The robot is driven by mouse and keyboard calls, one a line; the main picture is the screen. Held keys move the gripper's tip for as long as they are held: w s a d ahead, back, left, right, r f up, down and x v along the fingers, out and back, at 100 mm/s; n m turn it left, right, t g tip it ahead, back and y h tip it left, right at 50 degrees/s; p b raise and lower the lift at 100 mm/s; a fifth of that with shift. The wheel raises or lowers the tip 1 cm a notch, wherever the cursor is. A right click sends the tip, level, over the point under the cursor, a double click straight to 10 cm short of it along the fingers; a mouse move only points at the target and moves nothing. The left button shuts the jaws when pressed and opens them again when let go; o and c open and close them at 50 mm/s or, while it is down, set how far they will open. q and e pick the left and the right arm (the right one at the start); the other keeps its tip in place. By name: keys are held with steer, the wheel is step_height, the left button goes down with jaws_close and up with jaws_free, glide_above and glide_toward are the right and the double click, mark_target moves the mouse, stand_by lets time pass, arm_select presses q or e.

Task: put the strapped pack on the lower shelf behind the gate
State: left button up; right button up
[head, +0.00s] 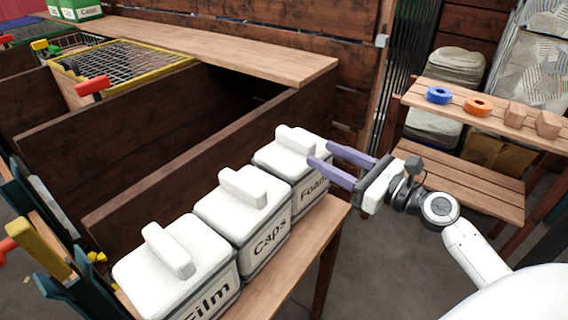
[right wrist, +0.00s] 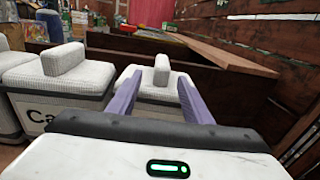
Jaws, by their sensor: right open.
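Three white lidded packs with block handles and dark bands stand in a row on a wooden bench: Film (head: 178,262), Caps (head: 245,205) and Foam (head: 290,163). I cannot tell which one, if any, is the strapped pack. My right gripper (head: 322,154) is open and empty, its purple fingers at the right end of the Foam pack. In the right wrist view, the Foam pack's handle (right wrist: 161,72) lies ahead, between the two fingers. The lower shelf (head: 465,187) of a wooden rack is on the right, beside dark gate bars (head: 405,45). My left gripper is out of view.
The rack's upper shelf (head: 455,110) holds a blue ring (head: 438,95), an orange ring (head: 478,106) and two wooden blocks. A long wooden board (head: 220,48) and deep brown bins lie behind the packs. The lower shelf's front boards look bare.

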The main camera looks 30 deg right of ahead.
mark_target(296, 133)
steer(key=w, duration=0.2)
steer(key=w+r, duration=0.1)
steer(key=shift+w+a+p, duration=0.25)
steer(key=shift+a+p, duration=0.1)
steer(key=shift+f+x, duration=0.15)
steer(key=shift+x, duration=1.5)
steer(key=shift+f+x, duration=0.15)
steer(key=shift+x, duration=1.45)
jaws_close()
steer(key=shift+d+r, duration=0.1)
